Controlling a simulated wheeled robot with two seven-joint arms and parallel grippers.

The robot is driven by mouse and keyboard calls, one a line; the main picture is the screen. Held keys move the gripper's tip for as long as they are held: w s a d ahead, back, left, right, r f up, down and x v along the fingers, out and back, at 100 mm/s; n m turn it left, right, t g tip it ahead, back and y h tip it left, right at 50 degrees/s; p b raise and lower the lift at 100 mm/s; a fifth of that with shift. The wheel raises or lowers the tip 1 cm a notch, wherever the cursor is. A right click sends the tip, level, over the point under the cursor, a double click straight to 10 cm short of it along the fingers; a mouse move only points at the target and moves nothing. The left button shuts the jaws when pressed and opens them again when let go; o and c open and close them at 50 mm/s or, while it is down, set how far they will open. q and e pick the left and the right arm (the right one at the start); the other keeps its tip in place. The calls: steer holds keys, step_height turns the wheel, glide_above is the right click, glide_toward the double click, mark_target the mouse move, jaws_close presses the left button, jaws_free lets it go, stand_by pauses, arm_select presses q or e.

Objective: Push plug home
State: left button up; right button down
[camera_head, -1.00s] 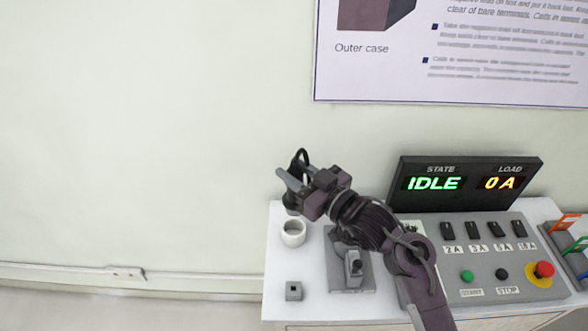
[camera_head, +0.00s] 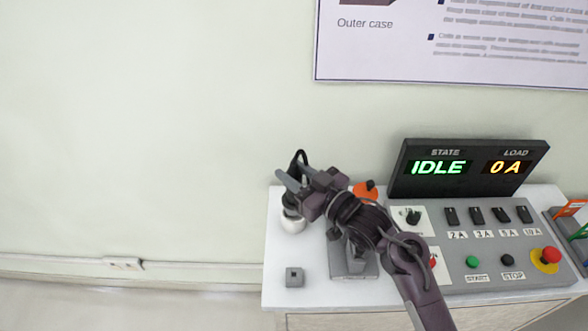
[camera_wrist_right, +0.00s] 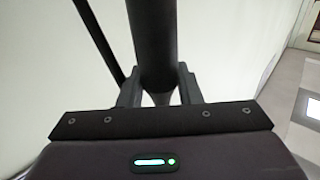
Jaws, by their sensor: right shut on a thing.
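My right gripper (camera_head: 293,180) is at the left end of the white bench top, shut on a black plug (camera_head: 291,208). A black cable loops up behind the fingers. The plug's lower end is at the mouth of a white round socket (camera_head: 292,224); how deep it sits cannot be told. In the right wrist view the plug's dark shaft (camera_wrist_right: 152,45) stands between the two fingers. My left gripper is not in view.
A small grey block with a square hole (camera_head: 294,277) stands in front of the socket. A grey lever unit (camera_head: 352,264) and an orange knob (camera_head: 366,190) are near my right arm. The control panel (camera_head: 470,283) and the display reading IDLE and 0 A (camera_head: 468,168) are at right.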

stand_by(1.2)
steer(key=shift+r+p, duration=0.1)
steer(key=shift+p, duration=0.6)
stand_by(0.4)
steer(key=shift+f+b, duration=1.4)
steer(key=shift+f, duration=0.85)
steer(key=c, duration=0.9)
jaws_free()
steer(key=shift+c, duration=0.2)
steer(key=shift+f, duration=0.1)
step_height(320, 180, up, 20)
steer(key=shift+b, duration=0.35)
